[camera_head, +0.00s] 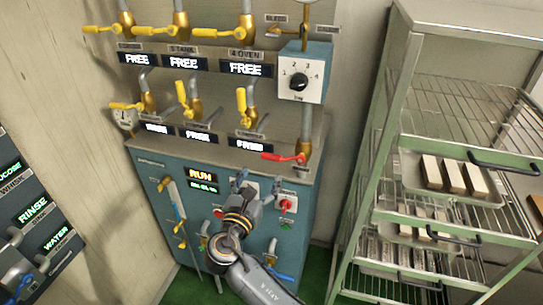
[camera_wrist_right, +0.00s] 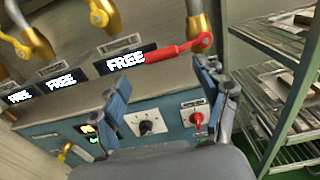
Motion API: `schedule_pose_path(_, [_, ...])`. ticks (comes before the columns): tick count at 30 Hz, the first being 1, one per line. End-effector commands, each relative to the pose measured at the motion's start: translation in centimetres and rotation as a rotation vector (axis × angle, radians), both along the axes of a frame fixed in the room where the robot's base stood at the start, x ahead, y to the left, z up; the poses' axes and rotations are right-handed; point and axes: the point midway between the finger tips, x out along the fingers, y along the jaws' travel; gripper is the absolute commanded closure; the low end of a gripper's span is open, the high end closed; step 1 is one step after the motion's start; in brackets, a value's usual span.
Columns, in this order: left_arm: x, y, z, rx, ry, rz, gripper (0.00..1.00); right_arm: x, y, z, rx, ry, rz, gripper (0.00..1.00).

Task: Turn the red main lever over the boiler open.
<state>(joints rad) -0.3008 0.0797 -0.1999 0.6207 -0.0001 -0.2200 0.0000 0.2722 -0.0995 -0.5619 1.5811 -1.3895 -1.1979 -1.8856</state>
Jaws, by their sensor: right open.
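The red main lever (camera_head: 283,158) sits on a brass pipe (camera_head: 306,135) at the right end of the teal boiler cabinet's top edge. It lies roughly horizontal, its grip pointing left. In the right wrist view the red lever (camera_wrist_right: 172,52) runs across just beyond the gap between my fingers, its pivot end at the right. My right gripper (camera_head: 245,180) is open and empty, below and left of the lever in the head view. Its two fingers (camera_wrist_right: 163,78) are spread in the wrist view, and I see no clear contact with the lever. My left gripper is out of view.
Several yellow levers (camera_head: 241,100) and FREE displays (camera_head: 245,69) line the panel above. A black dial (camera_head: 299,82) and a red knob (camera_head: 286,204) are close by. A green-framed rack (camera_head: 368,150) with trays stands at the right.

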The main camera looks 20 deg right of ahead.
Motion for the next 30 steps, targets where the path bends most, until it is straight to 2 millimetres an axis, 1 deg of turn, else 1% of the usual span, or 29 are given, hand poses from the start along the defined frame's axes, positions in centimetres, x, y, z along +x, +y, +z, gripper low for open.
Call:
schedule_pose_path(1, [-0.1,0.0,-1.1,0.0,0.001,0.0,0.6,1.0,-0.7,-0.4,-0.003,-0.003,-0.001,0.26])
schedule_pose_path(9, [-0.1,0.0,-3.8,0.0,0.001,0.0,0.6,5.7,-3.9,-0.5,-0.001,-0.002,0.001,0.26])
schedule_pose_path(15, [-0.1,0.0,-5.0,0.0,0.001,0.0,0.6,8.0,-5.3,-0.3,-0.001,-0.001,0.002,0.26])
schedule_pose_path(20, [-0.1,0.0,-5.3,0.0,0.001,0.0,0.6,8.7,-5.8,-0.2,0.001,0.002,0.002,0.26])
schedule_pose_path(28, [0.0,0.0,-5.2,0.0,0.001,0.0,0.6,8.7,-5.9,-0.1,0.001,0.002,0.002,0.26])
schedule_pose_path(29, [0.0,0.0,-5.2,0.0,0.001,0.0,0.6,8.7,-5.9,-0.1,0.001,0.002,0.002,0.33])
schedule_pose_path(30, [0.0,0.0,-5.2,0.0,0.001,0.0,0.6,8.7,-5.9,-0.1,0.001,0.002,0.003,0.41])
